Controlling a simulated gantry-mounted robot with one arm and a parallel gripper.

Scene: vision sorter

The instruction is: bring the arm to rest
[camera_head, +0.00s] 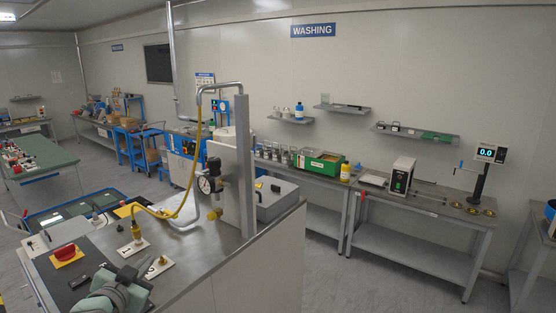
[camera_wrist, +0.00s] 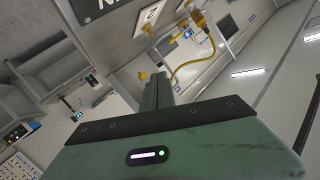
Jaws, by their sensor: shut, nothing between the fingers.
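My gripper (camera_wrist: 157,90) shows in the wrist view as grey fingers standing close together beyond a green housing with a black plate. The fingers are shut and nothing shows between them. In the head view, a green and grey part of my arm is at the bottom left edge, over the near end of a steel-topped bench (camera_head: 190,258). The wrist view is strongly tilted, with the room at a slant behind the fingers.
The bench carries a red stop button (camera_head: 67,253), a yellow hose (camera_head: 193,170), brass fittings on white plates and a pressure gauge (camera_head: 206,185) by an upright panel. The hose (camera_wrist: 187,68) also shows in the wrist view. A green crate (camera_head: 318,163) stands on the back-wall bench.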

